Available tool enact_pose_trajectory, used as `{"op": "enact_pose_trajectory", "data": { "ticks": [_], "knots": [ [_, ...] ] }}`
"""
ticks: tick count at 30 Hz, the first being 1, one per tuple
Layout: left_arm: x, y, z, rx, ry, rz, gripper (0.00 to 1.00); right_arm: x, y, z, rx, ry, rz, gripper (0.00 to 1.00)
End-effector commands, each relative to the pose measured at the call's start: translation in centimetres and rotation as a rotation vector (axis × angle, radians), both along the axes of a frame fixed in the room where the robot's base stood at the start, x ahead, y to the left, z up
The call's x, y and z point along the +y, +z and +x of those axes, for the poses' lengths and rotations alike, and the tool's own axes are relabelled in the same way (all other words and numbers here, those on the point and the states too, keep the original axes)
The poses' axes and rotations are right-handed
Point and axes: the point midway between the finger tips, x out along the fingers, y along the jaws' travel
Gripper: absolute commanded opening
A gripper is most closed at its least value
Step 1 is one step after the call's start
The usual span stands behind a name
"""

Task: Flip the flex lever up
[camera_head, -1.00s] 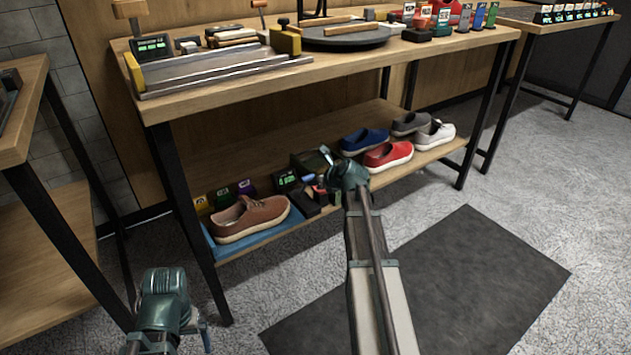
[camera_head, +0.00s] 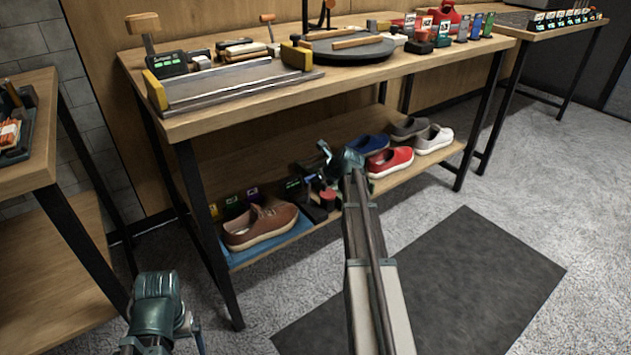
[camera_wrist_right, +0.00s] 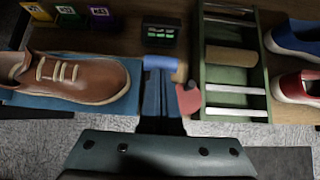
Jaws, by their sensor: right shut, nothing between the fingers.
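On the lower shelf, a dark unit with a green-lit display (camera_wrist_right: 160,32) stands between the brown shoe and a green rack. A blue cylindrical piece (camera_wrist_right: 158,62), possibly the lever's grip, lies just beyond my fingertips; I cannot tell if they touch. A red rounded part (camera_wrist_right: 188,98) is close beside my fingers and also shows in the head view (camera_head: 328,194). My right gripper (camera_wrist_right: 160,84) is shut and empty, reaching in over the shelf's front edge. My wrist partly hides the unit in the head view. My left gripper (camera_head: 188,326) is low at the lower left, its jaws unclear.
A brown shoe (camera_head: 261,226) on a blue mat (camera_head: 240,257) is left of the unit. A green rack (camera_wrist_right: 256,75) and the red (camera_head: 390,160) and blue (camera_head: 366,144) shoes are to the right. The tabletop (camera_head: 400,75) overhangs the shelf.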

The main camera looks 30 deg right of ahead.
Motion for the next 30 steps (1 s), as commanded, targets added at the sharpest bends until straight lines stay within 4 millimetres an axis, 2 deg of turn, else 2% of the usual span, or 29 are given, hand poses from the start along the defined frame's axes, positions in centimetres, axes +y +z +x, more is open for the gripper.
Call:
{"op": "enact_pose_trajectory", "data": {
  "ticks": [18,30],
  "knots": [
    [0.0,0.9,0.0,0.000,-0.002,0.000,1.00,0.4,0.9,5.7,-0.001,0.002,-0.001,0.00],
    [0.0,0.7,0.0,0.000,-0.002,0.000,1.00,0.6,0.7,7.6,-0.001,0.001,-0.001,0.00]
  ]
}}
